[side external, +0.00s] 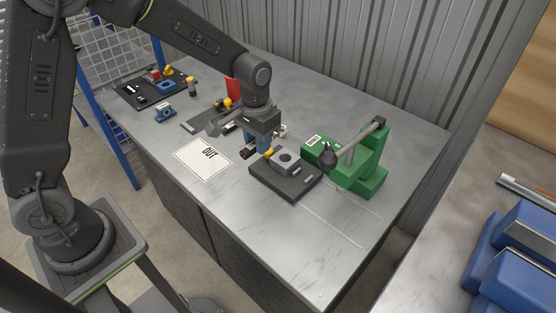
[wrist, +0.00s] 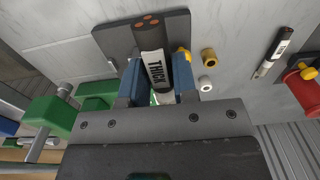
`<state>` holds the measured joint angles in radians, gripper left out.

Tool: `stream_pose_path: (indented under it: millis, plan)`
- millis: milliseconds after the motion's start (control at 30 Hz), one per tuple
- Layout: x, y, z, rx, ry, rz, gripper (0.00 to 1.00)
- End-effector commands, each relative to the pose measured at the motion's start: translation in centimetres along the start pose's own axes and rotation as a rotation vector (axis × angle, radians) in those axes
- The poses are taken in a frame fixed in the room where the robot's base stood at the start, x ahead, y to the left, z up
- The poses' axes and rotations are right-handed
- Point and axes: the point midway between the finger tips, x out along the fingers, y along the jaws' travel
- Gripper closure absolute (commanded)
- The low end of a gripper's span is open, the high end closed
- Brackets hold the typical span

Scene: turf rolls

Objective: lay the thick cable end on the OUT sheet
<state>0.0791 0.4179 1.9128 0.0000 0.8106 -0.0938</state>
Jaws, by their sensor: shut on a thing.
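My gripper (side external: 259,146) is shut on the thick cable end, above the bench just right of the OUT sheet. In the wrist view, the blue fingers of my gripper (wrist: 158,82) hold the cable end (wrist: 152,62) between them. It is a black cylinder with a white label reading THICK and copper-coloured cores at its far face. In the side view it shows as a dark stub (side external: 246,153) by the fingers. The OUT sheet (side external: 190,152) is white with a dark border, lies flat, and has nothing on it.
A dark plate with a grey block (side external: 285,188) stands right of my gripper. A green press (side external: 370,175) is beyond it. A dark tray of parts (side external: 128,92) and a blue labelled item (side external: 165,114) lie to the left. The bench front (side external: 255,225) is clear.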

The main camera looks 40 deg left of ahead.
Motion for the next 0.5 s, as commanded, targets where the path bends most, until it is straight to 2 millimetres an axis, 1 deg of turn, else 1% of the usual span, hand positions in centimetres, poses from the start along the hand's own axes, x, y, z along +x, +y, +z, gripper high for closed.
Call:
stream_pose_path:
  millis: [33, 100, 267, 367, 467, 500]
  plan:
    - [-0.6, -0.9, 0.1, -0.003, 0.003, 0.0, 1.0]
    - [-1.1, -1.8, 0.2, -0.002, 0.002, 0.0, 1.0]
    - [-1.8, -3.6, 0.6, -0.018, 0.001, 0.0, 1.0]
    - [-1.8, -6.0, 1.1, -0.074, -0.001, 0.0, 1.0]
    - [-1.6, -9.7, 2.3, -0.173, -0.002, 0.0, 1.0]
    - [-1.5, -11.4, 3.1, -0.222, -0.002, 0.0, 1.0]
